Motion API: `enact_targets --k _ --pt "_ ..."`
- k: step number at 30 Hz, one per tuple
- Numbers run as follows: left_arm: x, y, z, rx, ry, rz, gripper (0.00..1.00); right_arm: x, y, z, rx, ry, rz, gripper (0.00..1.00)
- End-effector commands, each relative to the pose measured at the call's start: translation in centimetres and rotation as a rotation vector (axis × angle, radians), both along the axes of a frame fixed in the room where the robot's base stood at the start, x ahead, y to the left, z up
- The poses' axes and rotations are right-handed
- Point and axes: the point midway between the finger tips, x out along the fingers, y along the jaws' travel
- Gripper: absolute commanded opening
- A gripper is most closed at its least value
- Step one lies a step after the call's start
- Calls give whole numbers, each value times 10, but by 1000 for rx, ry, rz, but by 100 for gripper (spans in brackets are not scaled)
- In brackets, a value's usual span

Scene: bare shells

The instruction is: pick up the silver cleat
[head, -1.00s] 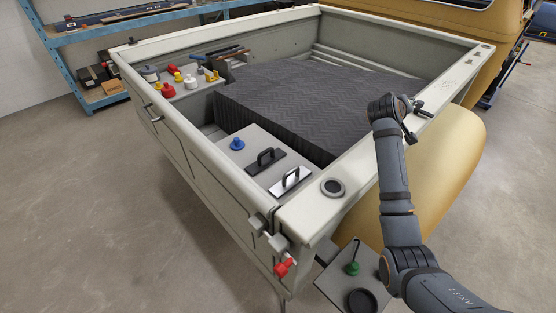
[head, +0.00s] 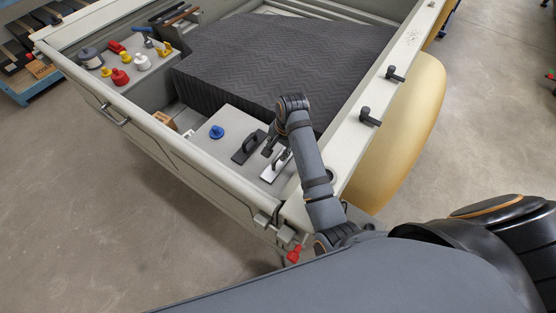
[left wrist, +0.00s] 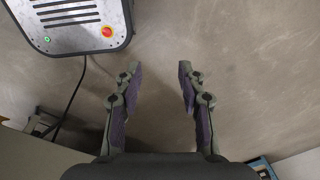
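In the head view, a silver-white plate with a raised handle (head: 276,170), the only silver piece I can pick out as the cleat, lies on the grey box top in the near corner of the truck bed. My right gripper (head: 273,150) points down at its handle and partly hides it. Whether the fingers touch it, or are open or shut, is too small to tell. My left gripper (left wrist: 158,72) is open and empty over bare floor in the left wrist view.
Beside it are a black handled plate (head: 248,147) and a blue knob (head: 217,132). A dark ribbed mat (head: 270,60) fills the middle of the bed. Black fittings (head: 370,117) stand on the right rail. A grey machine (left wrist: 72,22) stands on the floor.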

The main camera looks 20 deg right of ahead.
Motion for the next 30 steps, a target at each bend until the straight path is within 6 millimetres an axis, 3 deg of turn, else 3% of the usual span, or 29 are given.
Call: enact_targets --k 4,7,13,21,30 --pt "30 0 2 0 -44 -1 40 1 -1 -4 -1 0 0 40" --pt "41 0 3 -1 -62 -3 40 2 -5 -20 -4 2 0 40" --pt "29 0 2 0 -43 -1 40 6 -5 -49 -2 0 1 40" --pt "16 0 1 0 -24 -1 40 7 -4 -53 -1 -2 1 40" --pt "21 0 2 0 -31 -1 40 7 -4 -53 -2 -1 1 0"
